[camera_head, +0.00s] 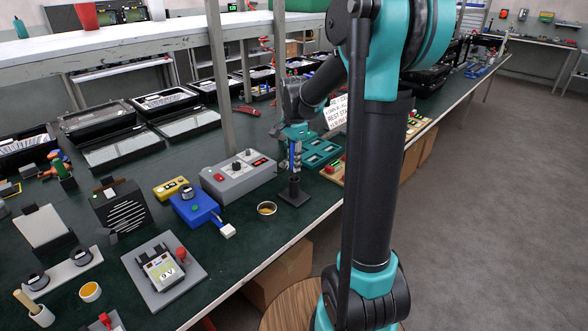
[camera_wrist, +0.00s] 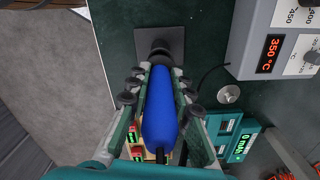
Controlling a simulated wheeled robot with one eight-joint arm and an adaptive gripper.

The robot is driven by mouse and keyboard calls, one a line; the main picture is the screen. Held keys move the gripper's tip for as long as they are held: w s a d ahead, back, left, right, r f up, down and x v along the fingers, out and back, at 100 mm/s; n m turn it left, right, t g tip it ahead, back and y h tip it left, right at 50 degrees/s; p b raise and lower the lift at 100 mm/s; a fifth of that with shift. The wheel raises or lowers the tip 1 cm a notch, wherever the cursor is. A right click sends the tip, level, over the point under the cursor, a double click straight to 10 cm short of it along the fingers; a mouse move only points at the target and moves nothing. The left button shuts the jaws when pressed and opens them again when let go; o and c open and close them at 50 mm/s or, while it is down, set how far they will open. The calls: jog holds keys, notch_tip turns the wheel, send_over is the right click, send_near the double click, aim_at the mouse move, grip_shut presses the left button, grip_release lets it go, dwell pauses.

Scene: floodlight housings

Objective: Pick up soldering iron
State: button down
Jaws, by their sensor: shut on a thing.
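The soldering iron has a thick blue handle (camera_wrist: 160,115), which fills the middle of the wrist view. My gripper (camera_wrist: 159,90) is shut on this handle, with one finger on each side. In the head view the gripper (camera_head: 297,134) is over the bench, and the iron (camera_head: 295,158) hangs upright below it. A dark square-based stand (camera_head: 295,195) is directly under the iron. It also shows beyond the handle in the wrist view (camera_wrist: 150,42). The iron's tip is hidden, so I cannot tell whether it is still inside the stand.
A small round tin (camera_head: 267,208) is near the stand. Teal meters (camera_head: 320,152) lie close on the right. A metal shelf post (camera_head: 220,80) rises behind.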

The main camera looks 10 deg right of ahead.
notch_tip(320, 180, up, 17)
jog(key=shift+f, duration=0.15)
dwell(0.7)
